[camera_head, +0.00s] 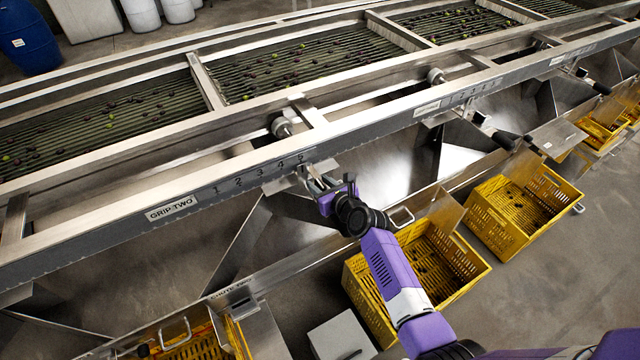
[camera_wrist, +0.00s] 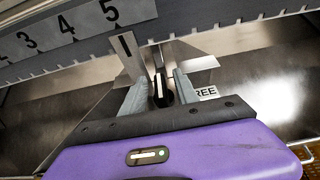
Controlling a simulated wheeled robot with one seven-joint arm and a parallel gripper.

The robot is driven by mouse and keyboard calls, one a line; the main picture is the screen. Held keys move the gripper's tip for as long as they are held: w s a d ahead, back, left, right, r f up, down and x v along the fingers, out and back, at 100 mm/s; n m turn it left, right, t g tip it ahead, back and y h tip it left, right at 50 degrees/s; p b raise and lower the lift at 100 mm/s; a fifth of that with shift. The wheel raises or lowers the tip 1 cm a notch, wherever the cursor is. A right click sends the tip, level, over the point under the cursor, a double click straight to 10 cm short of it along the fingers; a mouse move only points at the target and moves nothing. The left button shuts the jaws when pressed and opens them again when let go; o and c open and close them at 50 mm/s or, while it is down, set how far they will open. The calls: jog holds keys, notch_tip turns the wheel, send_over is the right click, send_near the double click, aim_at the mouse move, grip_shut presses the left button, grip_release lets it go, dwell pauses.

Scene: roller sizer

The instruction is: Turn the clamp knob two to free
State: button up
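The clamp knob (camera_wrist: 162,92) is a small dark piece with a white line, seen between my fingers in the wrist view. My gripper (camera_wrist: 160,84) has its two grey fingers apart, one on each side of the knob; narrow gaps seem to show beside it. A plate with partly covered lettering, "REE" (camera_wrist: 205,93), lies right of the right finger. In the head view my gripper (camera_head: 314,180) reaches the rail just below the scale's 5, right of the "GRIP TWO" label (camera_head: 172,208). The knob is hidden there by my gripper.
The numbered rail (camera_head: 240,182) runs across above my gripper. A metal pointer plate (camera_wrist: 127,55) stands close to the left finger, under the 5. Yellow crates (camera_head: 470,268) stand below, beside the metal chutes. Roller beds with olives (camera_head: 300,65) lie behind the rail.

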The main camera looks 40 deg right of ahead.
grip_shut()
